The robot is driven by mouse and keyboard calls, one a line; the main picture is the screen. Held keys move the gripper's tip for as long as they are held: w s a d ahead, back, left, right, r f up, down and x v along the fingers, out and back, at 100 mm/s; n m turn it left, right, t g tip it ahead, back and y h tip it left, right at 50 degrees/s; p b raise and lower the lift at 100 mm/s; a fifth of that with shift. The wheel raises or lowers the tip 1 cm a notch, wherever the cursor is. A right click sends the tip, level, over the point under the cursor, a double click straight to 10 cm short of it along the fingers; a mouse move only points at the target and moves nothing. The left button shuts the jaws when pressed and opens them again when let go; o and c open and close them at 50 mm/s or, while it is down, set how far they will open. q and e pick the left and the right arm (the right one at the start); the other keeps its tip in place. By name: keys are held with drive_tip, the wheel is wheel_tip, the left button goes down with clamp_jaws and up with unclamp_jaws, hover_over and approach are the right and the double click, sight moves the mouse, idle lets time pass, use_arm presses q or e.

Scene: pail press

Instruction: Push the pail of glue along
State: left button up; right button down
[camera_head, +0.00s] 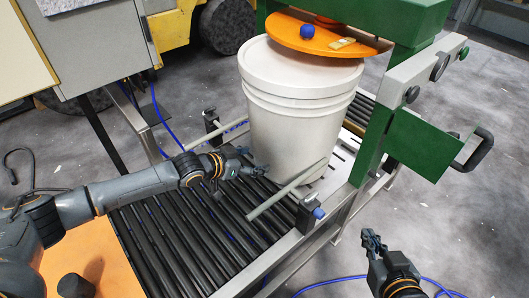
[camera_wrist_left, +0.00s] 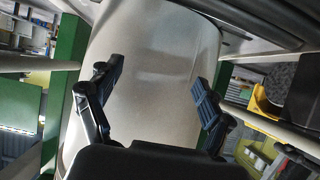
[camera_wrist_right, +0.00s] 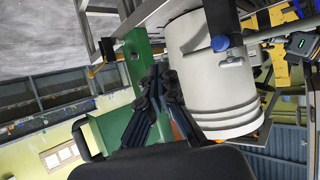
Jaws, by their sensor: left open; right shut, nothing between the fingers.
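The white lidded pail (camera_head: 297,110) stands upright on the roller conveyor (camera_head: 180,235), beneath an orange round plate (camera_head: 318,36) of the green press. My left gripper (camera_head: 254,161) is open at the pail's near left side, low on its wall. In the left wrist view the pail wall (camera_wrist_left: 155,70) fills the space ahead of and between the open fingers (camera_wrist_left: 155,90); I cannot tell whether they touch it. My right gripper (camera_head: 372,240) is shut and empty, off the conveyor's right side. The pail (camera_wrist_right: 212,75) also shows beyond it in the right wrist view.
A grey guide rod (camera_head: 285,192) crosses the conveyor close to the pail's near right side, by a clamp with a blue knob (camera_head: 319,213). The green press frame (camera_head: 373,130) and its black handle (camera_head: 474,150) stand right. The near rollers are clear.

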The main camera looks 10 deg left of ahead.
sight(261, 150)
use_arm(q)
drive_tip(key=shift+w+d, duration=0.5)
drive_tip(key=shift+w, duration=0.15)
drive_tip(key=shift+w+d+r+b, duration=0.1)
drive_tip(key=shift+w+d+b, duration=0.1)
drive_tip(key=shift+w+b, duration=0.15)
drive_tip(key=shift+w+d, duration=0.6)
drive_tip(key=shift+w, duration=0.1)
drive_tip(key=shift+w+d+b, duration=0.45)
drive_tip(key=shift+w+b, duration=0.05)
drive_tip(key=shift+w, duration=0.1)
use_arm(e)
drive_tip(key=w+a+r+t+y, duration=0.1)
drive_tip(key=w+a+r+t, duration=0.1)
drive_tip(key=r, duration=0.5)
drive_tip(key=w+t, duration=0.1)
drive_tip(key=t, duration=0.1)
drive_tip(key=shift+r+t+y, duration=0.15)
drive_tip(key=shift+t+y, duration=0.15)
drive_tip(key=shift+r, duration=0.1)
